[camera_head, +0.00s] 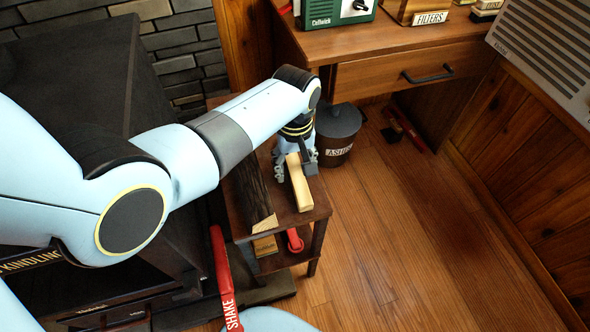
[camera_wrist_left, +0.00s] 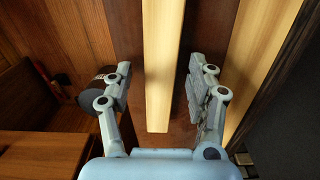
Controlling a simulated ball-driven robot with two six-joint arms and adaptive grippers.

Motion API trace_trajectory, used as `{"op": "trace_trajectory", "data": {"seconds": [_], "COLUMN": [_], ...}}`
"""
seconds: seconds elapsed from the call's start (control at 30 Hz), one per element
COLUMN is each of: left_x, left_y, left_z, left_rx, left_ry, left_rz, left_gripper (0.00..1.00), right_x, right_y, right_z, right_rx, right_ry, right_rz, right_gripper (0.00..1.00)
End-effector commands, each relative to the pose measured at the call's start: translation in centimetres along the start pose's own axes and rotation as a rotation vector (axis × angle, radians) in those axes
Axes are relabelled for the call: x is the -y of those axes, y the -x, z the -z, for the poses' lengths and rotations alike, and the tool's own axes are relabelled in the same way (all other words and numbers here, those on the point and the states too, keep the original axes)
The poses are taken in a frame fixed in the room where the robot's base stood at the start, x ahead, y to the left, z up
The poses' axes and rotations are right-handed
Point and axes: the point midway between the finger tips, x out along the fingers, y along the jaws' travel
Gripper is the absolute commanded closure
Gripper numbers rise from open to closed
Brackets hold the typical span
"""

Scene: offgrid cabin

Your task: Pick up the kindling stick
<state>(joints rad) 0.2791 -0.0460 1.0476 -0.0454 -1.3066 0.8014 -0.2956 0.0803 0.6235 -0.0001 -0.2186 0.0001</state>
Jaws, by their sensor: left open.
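The kindling stick (camera_head: 299,184) is a pale square-cut wooden piece lying on a small wooden side table (camera_head: 313,211). In the left wrist view the stick (camera_wrist_left: 161,70) runs between the two fingers, with space on both sides. My left gripper (camera_head: 297,170) is open and comes down over the stick from above; it also shows in the left wrist view (camera_wrist_left: 158,97). The far part of the stick is hidden behind the gripper in the head view. My right gripper is not in view.
A dark, rough-barked split log (camera_head: 250,188) lies left of the stick. A dark ashes bucket (camera_head: 338,133) stands behind the table. A red handle marked SHAKE (camera_head: 222,275) rises in front of the black stove (camera_head: 70,90). A desk (camera_head: 400,60) is behind; open floor lies right.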

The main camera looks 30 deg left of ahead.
Motion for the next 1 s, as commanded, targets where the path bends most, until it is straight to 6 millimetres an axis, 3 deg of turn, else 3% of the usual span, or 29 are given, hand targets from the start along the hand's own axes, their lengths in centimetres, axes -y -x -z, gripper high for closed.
{"op": "trace_trajectory", "data": {"seconds": [0.17,0.6,1.0], "left_x": [-0.01,0.01,-0.02], "left_y": [0.08,0.09,0.49], "left_z": [0.04,0.04,0.06], "left_rx": [-0.001,-0.001,-0.001], "left_ry": [0.000,0.000,0.000], "left_rz": [0.000,0.000,-0.001], "left_gripper": [0.43,0.99,1.00], "right_x": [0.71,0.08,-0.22], "right_y": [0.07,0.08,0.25], "right_z": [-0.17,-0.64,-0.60], "right_rx": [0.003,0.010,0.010], "right_ry": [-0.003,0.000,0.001], "right_rz": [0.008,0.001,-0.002], "right_gripper": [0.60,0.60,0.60]}}
